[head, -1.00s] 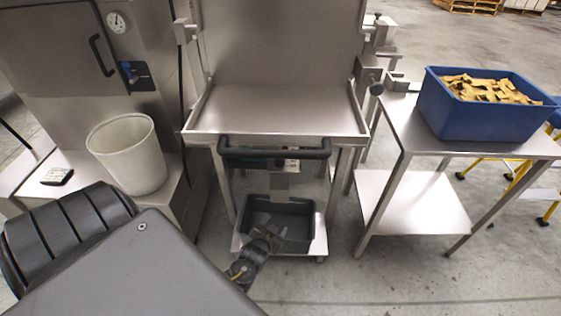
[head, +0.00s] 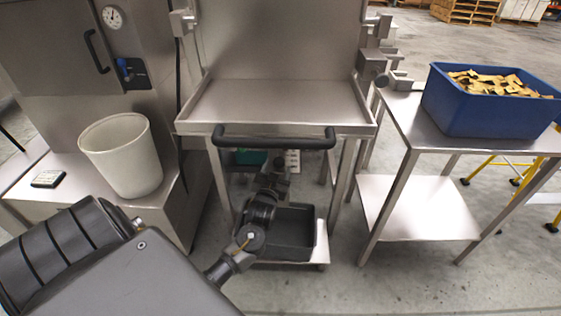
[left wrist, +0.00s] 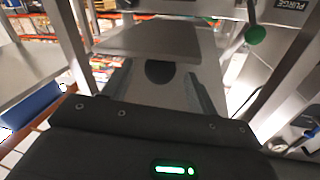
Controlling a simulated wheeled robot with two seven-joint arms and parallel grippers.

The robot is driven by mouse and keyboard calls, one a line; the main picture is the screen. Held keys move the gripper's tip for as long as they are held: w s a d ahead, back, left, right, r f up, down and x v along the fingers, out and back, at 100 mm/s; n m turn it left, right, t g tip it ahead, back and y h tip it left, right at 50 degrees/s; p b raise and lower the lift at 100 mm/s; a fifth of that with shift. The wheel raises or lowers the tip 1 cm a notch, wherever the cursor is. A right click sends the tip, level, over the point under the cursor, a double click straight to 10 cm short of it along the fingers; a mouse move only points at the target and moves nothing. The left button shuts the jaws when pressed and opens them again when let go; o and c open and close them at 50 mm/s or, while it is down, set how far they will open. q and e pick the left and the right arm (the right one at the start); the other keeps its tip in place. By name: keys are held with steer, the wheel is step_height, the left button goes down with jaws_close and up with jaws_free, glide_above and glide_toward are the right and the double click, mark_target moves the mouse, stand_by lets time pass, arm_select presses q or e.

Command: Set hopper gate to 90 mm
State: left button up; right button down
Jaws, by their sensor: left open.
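A steel hopper-like machine with a wide tray (head: 275,105) stands ahead, with a black bar handle (head: 275,136) across its front. My left arm reaches under the tray, and its gripper (head: 284,170) is small and partly hidden there. In the left wrist view the left gripper (left wrist: 160,78) is open, its dark fingers apart. A grey metal plate (left wrist: 150,38) and a dark round part (left wrist: 160,72) show beyond and between the fingers. A lever with a green ball knob (left wrist: 255,35) is at the upper right, near a PURGE label (left wrist: 291,4). I cannot tell which part is the gate, nor read a scale.
A dark bin (head: 292,240) sits on the low shelf below the tray. A white bucket (head: 122,158) stands on the left ledge. A blue crate (head: 485,108) of brown pieces is on the right steel table (head: 405,115). The floor between machine and table is open.

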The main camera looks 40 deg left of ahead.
mark_target(280, 159)
arm_select(q)
steer(key=x, duration=0.5)
steer(key=shift+w+b, duration=0.1)
steer(key=shift+b, duration=0.2)
arm_select(e)
steer(key=shift+v, duration=0.95)
steer(key=shift+w, duration=0.1)
